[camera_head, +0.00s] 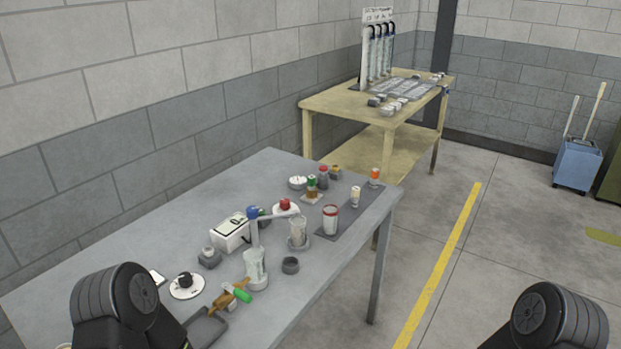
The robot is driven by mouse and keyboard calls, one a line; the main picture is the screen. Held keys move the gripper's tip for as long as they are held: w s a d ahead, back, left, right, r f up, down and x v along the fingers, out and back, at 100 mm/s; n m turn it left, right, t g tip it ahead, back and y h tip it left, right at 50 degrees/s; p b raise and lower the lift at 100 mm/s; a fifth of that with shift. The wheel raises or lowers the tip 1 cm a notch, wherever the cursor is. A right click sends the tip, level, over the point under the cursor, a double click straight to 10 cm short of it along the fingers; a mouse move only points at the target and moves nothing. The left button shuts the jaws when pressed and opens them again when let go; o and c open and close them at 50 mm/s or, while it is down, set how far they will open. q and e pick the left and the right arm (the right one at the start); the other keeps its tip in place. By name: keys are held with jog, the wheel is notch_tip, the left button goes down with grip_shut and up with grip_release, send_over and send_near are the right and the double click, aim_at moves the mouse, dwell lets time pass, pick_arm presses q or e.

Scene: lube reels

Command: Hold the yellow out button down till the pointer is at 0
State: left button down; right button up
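I cannot make out for certain a yellow out button. A small block with a yellowish-orange top (335,171) stands at the back of the grey table, beside a red-topped piece (323,176). A small round white dial (297,182) lies to the left of them; its pointer is too small to read. A larger white disc with a black knob (186,286) lies near the front left. Black ridged parts of my arms show at the bottom left and bottom right. Neither gripper's fingers show in the view.
The grey table (120,250) carries a white box (230,233), a clear cylinder stand (256,268), a green-handled tool (237,292), and a beaker (330,219) on a dark mat. A wooden bench (335,105) stands behind.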

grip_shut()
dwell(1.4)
